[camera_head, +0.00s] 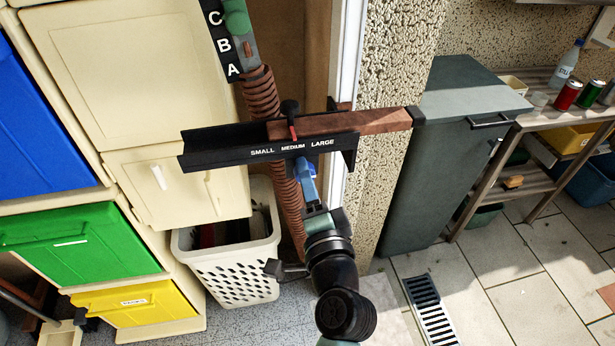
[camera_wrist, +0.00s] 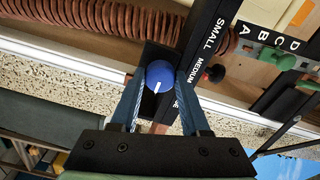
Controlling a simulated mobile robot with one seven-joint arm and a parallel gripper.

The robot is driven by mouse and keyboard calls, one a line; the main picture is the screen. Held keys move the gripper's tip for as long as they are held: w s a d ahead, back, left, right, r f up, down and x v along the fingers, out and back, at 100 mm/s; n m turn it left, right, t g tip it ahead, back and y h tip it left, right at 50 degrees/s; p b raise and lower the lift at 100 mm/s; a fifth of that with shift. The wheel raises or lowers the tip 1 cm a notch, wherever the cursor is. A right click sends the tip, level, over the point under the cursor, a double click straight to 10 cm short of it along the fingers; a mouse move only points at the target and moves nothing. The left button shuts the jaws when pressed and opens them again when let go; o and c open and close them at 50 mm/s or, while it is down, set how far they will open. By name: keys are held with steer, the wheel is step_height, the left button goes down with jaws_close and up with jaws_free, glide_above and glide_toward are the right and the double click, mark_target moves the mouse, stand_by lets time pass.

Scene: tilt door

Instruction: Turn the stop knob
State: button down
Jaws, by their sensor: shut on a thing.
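A black rail (camera_head: 225,150) marked SMALL, MEDIUM and LARGE crosses the middle of the head view, with a reddish-brown bar (camera_head: 370,122) along it. A round blue knob (camera_wrist: 160,76) with a short white line sits beside the rail in the wrist view. My gripper (camera_wrist: 160,88) is shut on this knob, one finger on each side. In the head view my gripper (camera_head: 306,178) is just below the rail near MEDIUM, and the knob itself is hard to make out there. I cannot tell which knob is named stop.
A small black-and-red knob (camera_head: 290,112) stands at the rail's top edge. A panel lettered C, B, A (camera_head: 222,40) carries a green slider. A ribbed brown hose (camera_head: 262,95) passes behind the rail. A white basket (camera_head: 235,262) and a grey bin (camera_head: 430,180) stand nearby.

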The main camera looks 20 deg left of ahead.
steer(key=shift+c, duration=1.9)
jaws_free()
steer(key=shift+s, duration=0.1)
steer(key=b+v, duration=0.2)
steer(key=v, duration=1)
steer(key=shift+s+d+b, duration=0.25)
steer(key=shift+s+b, duration=0.05)
steer(key=shift+b, duration=0.1)
